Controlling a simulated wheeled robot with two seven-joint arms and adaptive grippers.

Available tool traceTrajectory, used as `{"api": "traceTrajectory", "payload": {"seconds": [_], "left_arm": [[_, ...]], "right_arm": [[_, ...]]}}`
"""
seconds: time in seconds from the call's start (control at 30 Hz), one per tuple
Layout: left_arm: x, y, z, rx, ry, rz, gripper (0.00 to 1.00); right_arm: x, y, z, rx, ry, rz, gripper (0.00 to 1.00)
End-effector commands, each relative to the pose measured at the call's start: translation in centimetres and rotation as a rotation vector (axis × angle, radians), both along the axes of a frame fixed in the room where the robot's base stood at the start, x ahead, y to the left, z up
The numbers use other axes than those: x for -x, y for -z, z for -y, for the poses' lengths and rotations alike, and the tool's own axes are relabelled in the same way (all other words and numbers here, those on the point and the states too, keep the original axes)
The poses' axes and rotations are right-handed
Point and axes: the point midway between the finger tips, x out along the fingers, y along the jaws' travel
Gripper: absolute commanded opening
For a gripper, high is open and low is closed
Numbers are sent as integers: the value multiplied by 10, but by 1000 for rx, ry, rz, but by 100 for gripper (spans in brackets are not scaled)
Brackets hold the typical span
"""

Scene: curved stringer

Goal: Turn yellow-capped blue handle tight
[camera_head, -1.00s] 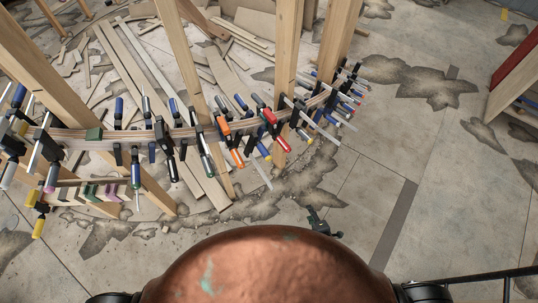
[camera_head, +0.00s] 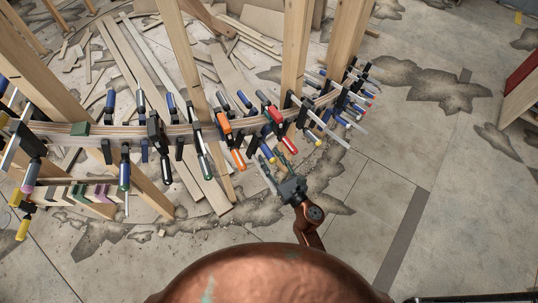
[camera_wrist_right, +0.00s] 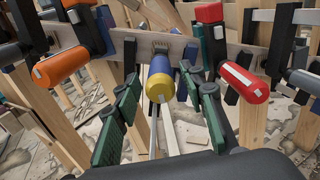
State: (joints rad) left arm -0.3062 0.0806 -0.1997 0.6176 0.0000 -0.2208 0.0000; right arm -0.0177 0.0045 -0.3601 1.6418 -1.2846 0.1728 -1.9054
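The yellow-capped blue handle (camera_wrist_right: 160,80) belongs to a clamp on the curved wooden stringer (camera_wrist_right: 225,50). In the right wrist view its yellow cap faces the camera. In the head view the handle (camera_head: 267,153) hangs at the stringer's near side, right of an orange handle. My right gripper (camera_head: 276,167) is open just in front of the handle. In the wrist view, the green-padded fingers of the right gripper (camera_wrist_right: 162,92) stand on either side of the cap, with visible gaps. My left gripper is in neither view.
An orange handle (camera_wrist_right: 60,66) is left of the fingers and a red handle (camera_wrist_right: 245,83) is right of them, both close. Several more clamps line the stringer. Wooden posts (camera_head: 297,50) stand behind. The floor at the right (camera_head: 460,210) is clear.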

Motion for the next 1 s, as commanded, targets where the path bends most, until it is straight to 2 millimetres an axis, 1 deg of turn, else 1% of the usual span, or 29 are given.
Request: {"api": "traceTrajectory", "payload": {"seconds": [0.03,0.13,0.47,1.0], "left_arm": [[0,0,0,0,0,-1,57],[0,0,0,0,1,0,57],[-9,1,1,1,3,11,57],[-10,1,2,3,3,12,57]], "right_arm": [[-5,1,-3,-1,0,0,38],[-11,1,-6,0,1,-1,38],[-14,1,-7,-1,1,-3,37],[-13,1,-7,-1,1,-3,0]]}}
